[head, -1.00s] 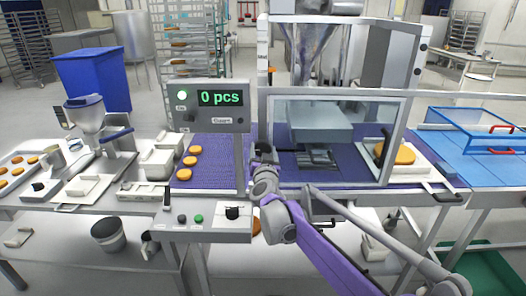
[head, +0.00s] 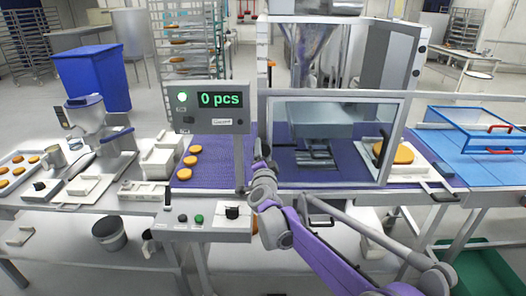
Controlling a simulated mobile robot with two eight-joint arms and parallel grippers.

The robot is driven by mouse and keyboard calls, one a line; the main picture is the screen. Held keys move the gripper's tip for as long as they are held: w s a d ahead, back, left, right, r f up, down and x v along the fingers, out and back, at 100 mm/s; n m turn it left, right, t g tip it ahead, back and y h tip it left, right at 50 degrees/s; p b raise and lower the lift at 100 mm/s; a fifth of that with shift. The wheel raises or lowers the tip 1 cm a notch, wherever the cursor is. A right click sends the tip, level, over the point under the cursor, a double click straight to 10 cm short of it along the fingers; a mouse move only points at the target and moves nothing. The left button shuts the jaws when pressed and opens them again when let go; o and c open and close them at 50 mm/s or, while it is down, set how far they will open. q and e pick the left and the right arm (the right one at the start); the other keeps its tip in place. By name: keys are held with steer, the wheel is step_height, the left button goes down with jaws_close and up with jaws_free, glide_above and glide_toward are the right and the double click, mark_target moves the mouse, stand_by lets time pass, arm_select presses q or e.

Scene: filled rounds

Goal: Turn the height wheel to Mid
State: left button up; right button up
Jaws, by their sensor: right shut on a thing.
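The forming machine (head: 330,95) stands at the centre, with a clear guard front and a steel hopper. My right arm reaches up from the lower right to the machine's left post. My right gripper (head: 260,150) is small and mostly hidden by its own wrist at the lower part of that post. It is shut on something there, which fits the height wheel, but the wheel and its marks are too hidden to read. A small pointer or scale (head: 270,66) shows higher on the post. My left gripper is not in view.
Orange rounds (head: 190,160) lie on the purple belt (head: 220,170).

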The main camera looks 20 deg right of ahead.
steer(key=m+p, duration=0.1)
steer(key=m, duration=0.6)
steer(key=shift+f+h, duration=0.1)
steer(key=shift+h, duration=0.3)
stand_by(0.3)
steer(key=o, duration=1.3)
steer(key=shift+o, duration=0.2)
steer(key=b+v, duration=0.1)
steer(key=v, duration=0.9)
steer(key=shift+s+a, duration=0.15)
steer(key=shift+s, duration=0.25)
